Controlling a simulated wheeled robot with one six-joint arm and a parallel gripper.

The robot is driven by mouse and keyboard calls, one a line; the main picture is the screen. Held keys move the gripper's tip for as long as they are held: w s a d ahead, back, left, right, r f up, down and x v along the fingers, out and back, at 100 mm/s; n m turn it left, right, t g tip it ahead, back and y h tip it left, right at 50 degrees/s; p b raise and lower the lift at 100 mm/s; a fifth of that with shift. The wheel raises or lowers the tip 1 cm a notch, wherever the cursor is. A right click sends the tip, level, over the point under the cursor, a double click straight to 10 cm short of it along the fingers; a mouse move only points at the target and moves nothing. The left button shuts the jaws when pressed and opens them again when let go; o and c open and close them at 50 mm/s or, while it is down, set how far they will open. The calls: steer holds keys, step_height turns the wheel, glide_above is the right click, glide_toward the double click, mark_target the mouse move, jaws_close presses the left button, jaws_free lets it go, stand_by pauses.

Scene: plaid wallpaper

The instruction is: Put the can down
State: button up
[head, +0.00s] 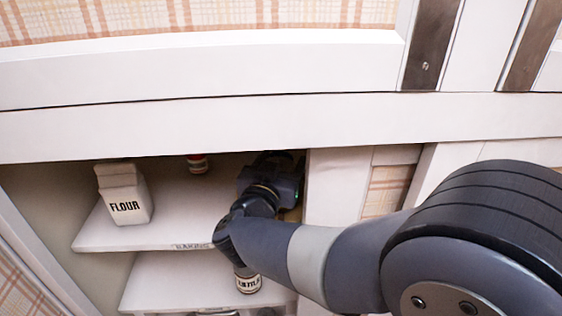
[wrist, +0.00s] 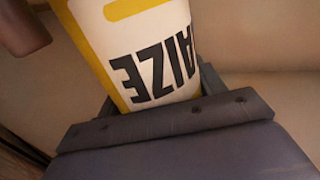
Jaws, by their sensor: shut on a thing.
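The can (wrist: 140,50) is white with yellow bands and dark lettering that reads "AIZE". It fills the upper middle of the wrist view and appears tilted there. My gripper (head: 272,178) reaches into the cabinet at the right end of the upper shelf and is shut on the can. In the head view my gripper and arm hide nearly all of the can. Its base is out of sight, so I cannot tell whether it touches the shelf.
The lower shelf (head: 180,285) holds a labelled can (head: 248,281). The middle of the upper shelf is clear. The cabinet's top edge (head: 200,135) runs above my arm.

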steer(key=shift+f, duration=0.15)
steer(key=o, duration=1.3)
steer(key=shift+c, duration=0.2)
steer(key=shift+s, duration=0.15)
steer(key=b+v, duration=0.1)
steer(key=v, duration=1)
steer(key=shift+s+a+b, duration=0.15)
steer(key=shift+s+b, duration=0.2)
steer(key=shift+b, duration=0.05)
